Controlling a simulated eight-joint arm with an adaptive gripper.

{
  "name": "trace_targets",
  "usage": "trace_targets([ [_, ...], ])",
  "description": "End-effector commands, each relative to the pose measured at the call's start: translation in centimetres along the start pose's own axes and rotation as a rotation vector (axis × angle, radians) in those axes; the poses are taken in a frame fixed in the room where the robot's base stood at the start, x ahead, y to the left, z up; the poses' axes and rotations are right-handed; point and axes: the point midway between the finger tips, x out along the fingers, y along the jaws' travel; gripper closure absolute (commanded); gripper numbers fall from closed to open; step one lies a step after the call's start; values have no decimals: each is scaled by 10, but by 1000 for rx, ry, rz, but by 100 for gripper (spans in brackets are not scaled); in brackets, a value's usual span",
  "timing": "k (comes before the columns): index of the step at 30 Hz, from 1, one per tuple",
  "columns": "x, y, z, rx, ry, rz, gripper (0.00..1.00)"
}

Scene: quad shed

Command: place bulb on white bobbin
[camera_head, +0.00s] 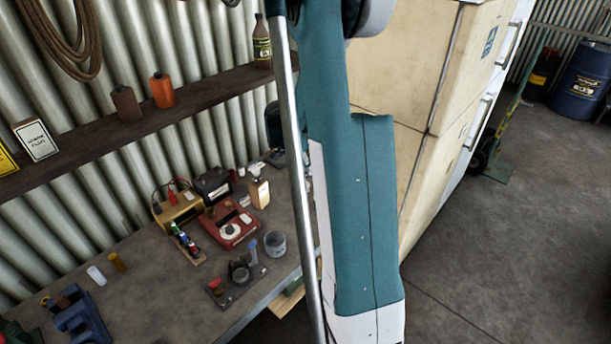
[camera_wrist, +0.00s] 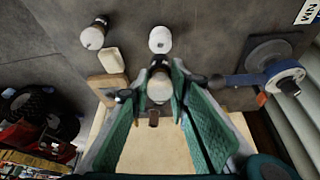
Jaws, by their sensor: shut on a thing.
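My gripper (camera_wrist: 160,86) shows in the wrist view with its green-padded fingers close around a pale, rounded thing with a dark collar, which I take to be the bulb (camera_wrist: 159,89). Beyond it, just above in the picture, a white round piece stands on the grey surface, probably the white bobbin (camera_wrist: 160,40). The bulb appears apart from it, but its height above the surface cannot be told. In the head view my teal arm covers the middle, and neither gripper nor bulb can be made out.
In the wrist view a whitish round piece with a dark end (camera_wrist: 92,38) and a pale block (camera_wrist: 111,59) lie at left; a blue tool with a round end (camera_wrist: 284,76) is at right. In the head view the workbench (camera_head: 150,305) carries a red device (camera_head: 232,230) and a grey cup (camera_head: 275,244).

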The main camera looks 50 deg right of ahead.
Motion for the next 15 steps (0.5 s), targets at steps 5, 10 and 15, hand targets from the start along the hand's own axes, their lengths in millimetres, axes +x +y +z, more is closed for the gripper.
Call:
trace_targets([
  [5,8,0,4,0,0,0,93],
  [10,25,0,10,0,0,0,93],
  [15,36,0,15,0,0,0,93],
])
